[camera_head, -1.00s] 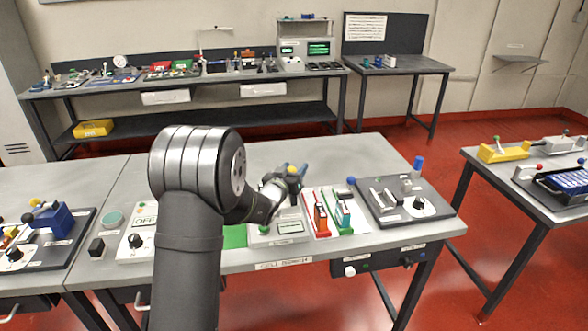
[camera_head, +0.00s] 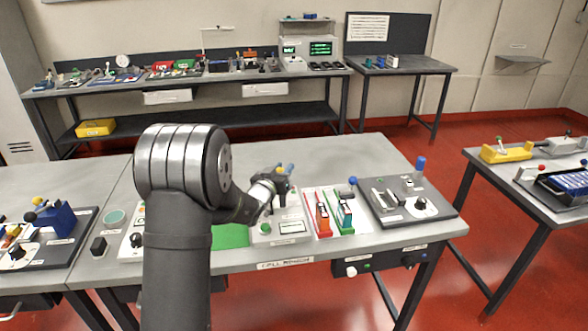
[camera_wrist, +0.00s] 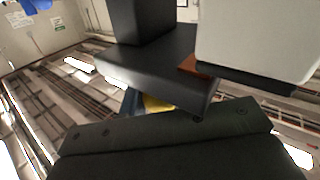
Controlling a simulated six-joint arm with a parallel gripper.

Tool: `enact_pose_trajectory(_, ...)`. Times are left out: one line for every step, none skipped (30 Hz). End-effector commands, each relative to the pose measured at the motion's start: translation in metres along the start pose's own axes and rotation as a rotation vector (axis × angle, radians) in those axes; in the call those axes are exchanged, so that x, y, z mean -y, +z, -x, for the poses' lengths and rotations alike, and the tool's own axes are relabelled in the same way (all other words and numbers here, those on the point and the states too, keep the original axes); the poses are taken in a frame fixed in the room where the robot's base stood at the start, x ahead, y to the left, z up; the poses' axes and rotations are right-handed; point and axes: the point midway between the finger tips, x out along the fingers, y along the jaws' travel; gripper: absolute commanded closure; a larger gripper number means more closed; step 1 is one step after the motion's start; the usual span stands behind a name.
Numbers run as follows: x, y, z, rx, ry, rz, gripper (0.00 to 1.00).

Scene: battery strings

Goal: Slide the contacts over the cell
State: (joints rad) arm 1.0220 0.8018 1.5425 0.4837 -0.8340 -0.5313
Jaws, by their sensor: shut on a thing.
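My gripper (camera_head: 285,170) is over the back of a white tester box (camera_head: 264,238) with a small display on the middle table. Its jaws are shut on a yellow knob, of which a small part (camera_wrist: 157,103) shows between dark parts in the wrist view. The knob is hidden in the head view. The contacts and any cell in the tester are hidden by my gripper, so I cannot tell how they sit.
A green mat (camera_head: 231,237) lies left of the tester, beside my arm. The back of the table is clear.

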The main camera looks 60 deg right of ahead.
Motion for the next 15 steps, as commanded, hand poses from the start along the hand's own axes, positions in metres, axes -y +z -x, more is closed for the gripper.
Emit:
enact_pose_trajectory(0.0069, -0.002, 0.0042, -0.001, -0.002, 0.0, 1.0)
enact_pose_trajectory(0.0092, -0.0024, 0.006, -0.001, -0.002, 0.001, 1.0)
enact_pose_trajectory(0.0114, -0.0028, 0.0077, -0.001, -0.001, 0.001, 1.0)
enact_pose_trajectory(0.0124, -0.0029, 0.0085, -0.001, 0.0, 0.0, 1.0)
enact_pose_trajectory(0.013, -0.003, 0.009, -0.001, 0.0, 0.0, 1.0)
enact_pose_trajectory(0.0134, -0.003, 0.0093, -0.001, 0.0, 0.0, 1.0)
enact_pose_trajectory(0.0136, -0.003, 0.0094, -0.001, 0.0, 0.001, 1.0)
enact_pose_trajectory(0.0137, -0.003, 0.0094, -0.001, -0.001, 0.001, 1.0)
enact_pose_trajectory(0.014, -0.003, 0.0095, -0.001, -0.001, 0.001, 1.0)
enact_pose_trajectory(0.0142, -0.0029, 0.0096, -0.001, -0.002, 0.001, 1.0)
enact_pose_trajectory(0.0145, -0.0029, 0.0097, -0.001, -0.003, 0.001, 1.0)
enact_pose_trajectory(0.0148, -0.0029, 0.0098, -0.001, -0.003, 0.002, 1.0)
enact_pose_trajectory(0.015, -0.0029, 0.0099, 0.0, -0.004, 0.002, 0.67)
enact_pose_trajectory(0.0152, -0.0028, 0.0099, 0.0, -0.004, 0.002, 0.61)
enact_pose_trajectory(0.015, -0.0028, 0.0099, 0.0, -0.004, 0.002, 0.54)
